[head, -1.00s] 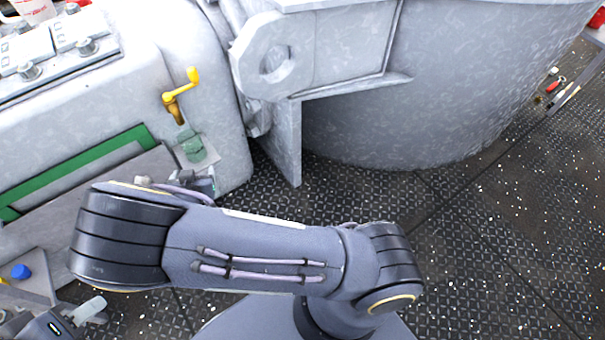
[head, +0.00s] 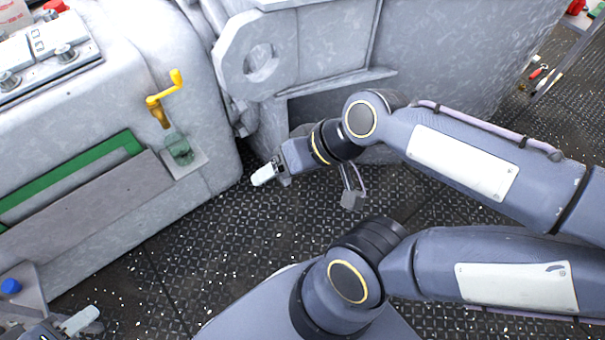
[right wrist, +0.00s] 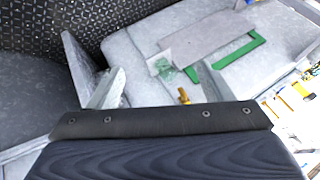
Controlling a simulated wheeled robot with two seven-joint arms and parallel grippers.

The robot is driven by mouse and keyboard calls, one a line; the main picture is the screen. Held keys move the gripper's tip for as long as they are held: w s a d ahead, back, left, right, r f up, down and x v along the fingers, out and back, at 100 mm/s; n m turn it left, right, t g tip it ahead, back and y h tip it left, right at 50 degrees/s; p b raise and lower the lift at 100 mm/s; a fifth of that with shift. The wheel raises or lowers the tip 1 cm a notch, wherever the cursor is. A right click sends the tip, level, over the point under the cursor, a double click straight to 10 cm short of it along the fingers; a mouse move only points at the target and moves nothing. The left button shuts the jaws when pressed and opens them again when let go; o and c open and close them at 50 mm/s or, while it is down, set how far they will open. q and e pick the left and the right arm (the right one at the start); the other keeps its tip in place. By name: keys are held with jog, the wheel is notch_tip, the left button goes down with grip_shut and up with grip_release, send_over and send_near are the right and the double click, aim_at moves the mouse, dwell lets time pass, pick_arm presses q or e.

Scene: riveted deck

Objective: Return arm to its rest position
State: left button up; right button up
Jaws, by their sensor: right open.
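My right arm (head: 465,165) comes in from the right and reaches across the deck. Its right gripper (head: 268,172) hangs over the floor to the right of the grey machine housing (head: 215,160), apart from it. In the right wrist view, the right gripper (right wrist: 137,50) has its two pale fingers spread, with nothing between them. My left gripper (head: 75,322) shows only partly at the bottom left corner. Its pale finger is visible, but its opening cannot be made out.
A yellow crank (head: 164,97) stands on the housing above a green translucent block (head: 180,150). A green-edged panel (head: 90,172) is left of it. A large grey drum (head: 470,55) with a holed bracket (head: 243,62) stands behind the right arm. Patterned floor (head: 200,255) is open between them.

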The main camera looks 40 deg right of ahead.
jog(key=s+d, duration=0.1)
jog(key=s+h, duration=0.1)
jog(key=shift+s+d+f, duration=0.35)
jog(key=shift+s, duration=0.05)
jog(key=shift+r, duration=0.1)
notch_tip(320, 180, up, 31)
jog(key=p, duration=3.1)
